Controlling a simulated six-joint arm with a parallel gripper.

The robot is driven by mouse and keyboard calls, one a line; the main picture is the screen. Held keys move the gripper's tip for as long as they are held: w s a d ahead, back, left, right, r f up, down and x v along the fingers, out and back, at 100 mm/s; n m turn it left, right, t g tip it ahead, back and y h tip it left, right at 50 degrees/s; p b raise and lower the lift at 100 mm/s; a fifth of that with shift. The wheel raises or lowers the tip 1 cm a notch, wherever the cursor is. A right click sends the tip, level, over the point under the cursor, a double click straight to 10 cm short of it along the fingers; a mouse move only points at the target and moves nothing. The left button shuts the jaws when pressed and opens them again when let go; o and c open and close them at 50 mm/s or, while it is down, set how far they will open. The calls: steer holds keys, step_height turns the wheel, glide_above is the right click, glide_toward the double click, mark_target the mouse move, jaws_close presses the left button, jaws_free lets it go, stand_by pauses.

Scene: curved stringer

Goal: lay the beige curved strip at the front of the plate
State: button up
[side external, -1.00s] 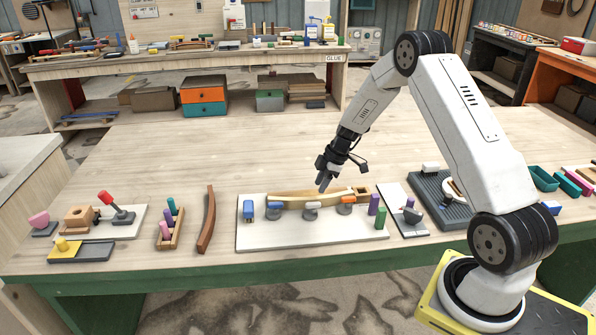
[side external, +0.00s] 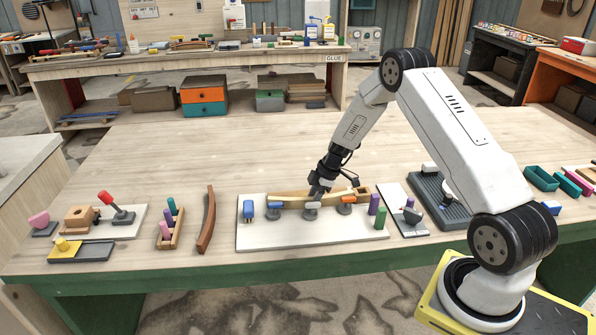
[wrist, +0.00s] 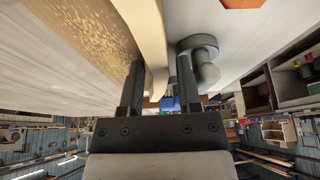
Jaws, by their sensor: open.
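The beige curved strip (side external: 329,200) stands on edge at the back part of the pale plate (side external: 310,233), behind a row of grey round pieces. It also shows in the wrist view (wrist: 153,40), running between the two fingers. My gripper (side external: 318,191) is low at the middle of the strip; the wrist view shows its fingers (wrist: 160,68) one on each side of the strip, with a visible gap. A brown, glue-speckled curved block (wrist: 92,40) lies beside the left finger. The fingertips' contact is partly hidden in the side view.
Blue-topped (side external: 273,211) and orange-topped (side external: 347,205) pieces stand in front of the strip. The plate's front is bare. A dark brown curved strip (side external: 207,222) lies left of the plate.

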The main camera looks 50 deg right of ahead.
jaws_close()
steer(key=shift+r, duration=0.1)
stand_by(0.3)
step_height(320, 180, up, 10)
stand_by(0.7)
stand_by(0.6)
steer(key=s+a, duration=0.9)
steer(key=shift+a+f+m, duration=0.2)
steer(key=shift+f+m, duration=0.15)
steer(key=shift+m, duration=0.05)
